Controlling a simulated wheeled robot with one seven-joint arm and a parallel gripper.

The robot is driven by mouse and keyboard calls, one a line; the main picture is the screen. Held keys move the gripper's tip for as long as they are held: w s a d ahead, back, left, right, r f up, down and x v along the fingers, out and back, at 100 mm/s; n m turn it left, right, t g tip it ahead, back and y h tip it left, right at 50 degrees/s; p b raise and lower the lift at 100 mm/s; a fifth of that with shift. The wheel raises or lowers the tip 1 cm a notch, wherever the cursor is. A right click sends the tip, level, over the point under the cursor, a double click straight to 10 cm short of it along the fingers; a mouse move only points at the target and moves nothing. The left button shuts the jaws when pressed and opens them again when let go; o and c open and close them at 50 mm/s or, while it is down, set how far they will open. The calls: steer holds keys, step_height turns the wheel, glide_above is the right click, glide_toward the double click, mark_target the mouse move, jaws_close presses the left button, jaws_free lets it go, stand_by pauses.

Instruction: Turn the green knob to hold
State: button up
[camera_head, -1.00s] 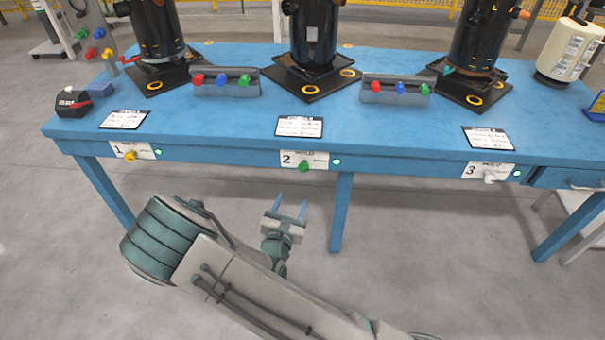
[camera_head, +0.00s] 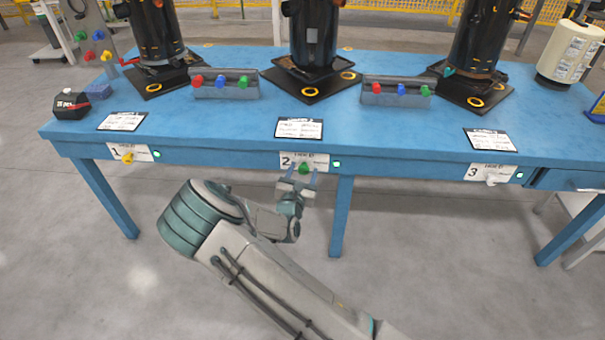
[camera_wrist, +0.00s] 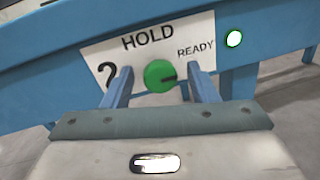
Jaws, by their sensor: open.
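The green knob (camera_wrist: 160,76) sits on a white plate (camera_wrist: 147,45) marked 2, HOLD and READY. Its dark pointer mark points right, toward READY, in the wrist view. In the head view the green knob (camera_head: 304,168) is on the front edge of the blue table. My gripper (camera_head: 303,175) is open in front of it. In the wrist view the two blue fingers of my gripper (camera_wrist: 160,80) stand left and right of the knob, with gaps showing on both sides. I cannot tell how deep the fingers reach around it.
A lit lamp (camera_wrist: 234,39) is right of the plate. A yellow knob (camera_head: 127,157) and a white knob (camera_head: 492,181) sit on plates 1 and 3 along the same edge of the blue table (camera_head: 220,130). A table leg (camera_head: 342,215) stands below, right of my gripper.

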steer(key=c, duration=1)
steer(key=shift+o, duration=0.2)
steer(key=shift+n+p, duration=0.3)
steer(key=shift+p, duration=0.15)
steer(key=n+p, duration=0.2)
steer(key=shift+r+n+t+p, duration=0.1)
steer(key=shift+n+t+p, duration=0.3)
steer(key=n+p, duration=0.1)
steer(key=n, duration=0.2)
steer(key=n+p, duration=0.2)
steer(key=n, duration=0.1)
steer(key=shift+s+f+t+y+p, duration=0.1)
steer(key=shift+f+t+y+p, duration=0.1)
steer(key=shift+t+y+p, duration=0.15)
steer(key=n+p, duration=0.2)
steer(key=n, duration=0.3)
steer(key=shift+f+y, duration=0.1)
steer(key=shift+y, duration=0.25)
steer(key=n+y+p, duration=0.1)
steer(key=n, duration=0.3)
steer(key=shift+d+f+n+t, duration=0.1)
steer(key=shift+n+t, duration=0.25)
steer(key=shift+n, duration=0.35)
